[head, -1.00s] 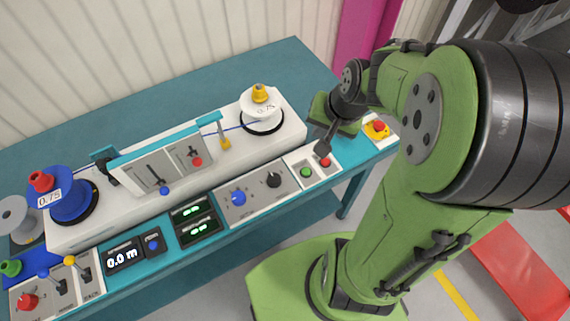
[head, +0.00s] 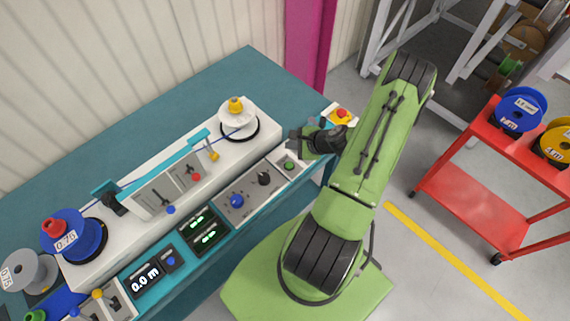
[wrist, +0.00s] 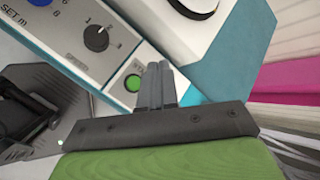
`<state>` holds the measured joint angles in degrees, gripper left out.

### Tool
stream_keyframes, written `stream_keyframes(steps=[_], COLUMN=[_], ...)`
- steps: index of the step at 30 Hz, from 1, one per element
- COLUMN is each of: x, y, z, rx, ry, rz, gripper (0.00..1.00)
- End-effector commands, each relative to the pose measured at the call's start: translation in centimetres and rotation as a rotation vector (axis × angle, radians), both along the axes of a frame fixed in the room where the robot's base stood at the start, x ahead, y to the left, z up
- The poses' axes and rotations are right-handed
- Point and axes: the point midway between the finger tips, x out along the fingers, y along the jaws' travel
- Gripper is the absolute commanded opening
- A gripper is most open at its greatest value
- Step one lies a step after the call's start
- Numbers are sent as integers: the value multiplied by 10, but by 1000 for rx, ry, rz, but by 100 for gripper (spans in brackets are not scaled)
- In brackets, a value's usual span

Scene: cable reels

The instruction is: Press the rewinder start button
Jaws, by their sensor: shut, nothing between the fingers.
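The green start button (head: 289,165) sits on a small light panel at the right end of the rewinder's control row. In the wrist view the green button (wrist: 133,83) lies just left of my fingertips, with part of a label beside it. My gripper (wrist: 158,66) is shut and empty, its two fingers side by side over the panel. The fingers look apart from the button; the height gap is hard to judge. The red button on the same panel is hidden behind my gripper and arm.
A black selector knob (head: 264,178) and a blue knob (head: 237,201) are left of the button. A white spool (head: 238,121) sits behind. A red cart (head: 480,150) stands right.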

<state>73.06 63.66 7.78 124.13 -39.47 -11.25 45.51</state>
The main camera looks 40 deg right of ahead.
Motion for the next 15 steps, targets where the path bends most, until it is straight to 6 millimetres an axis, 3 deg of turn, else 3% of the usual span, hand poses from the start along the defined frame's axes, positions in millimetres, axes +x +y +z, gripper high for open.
stream_keyframes(steps=[8,15], x=[0,0], y=[1,1], z=[-8,-40], rx=[-1,-1], ry=[1,3], rz=[5,6], gripper=[0,0])
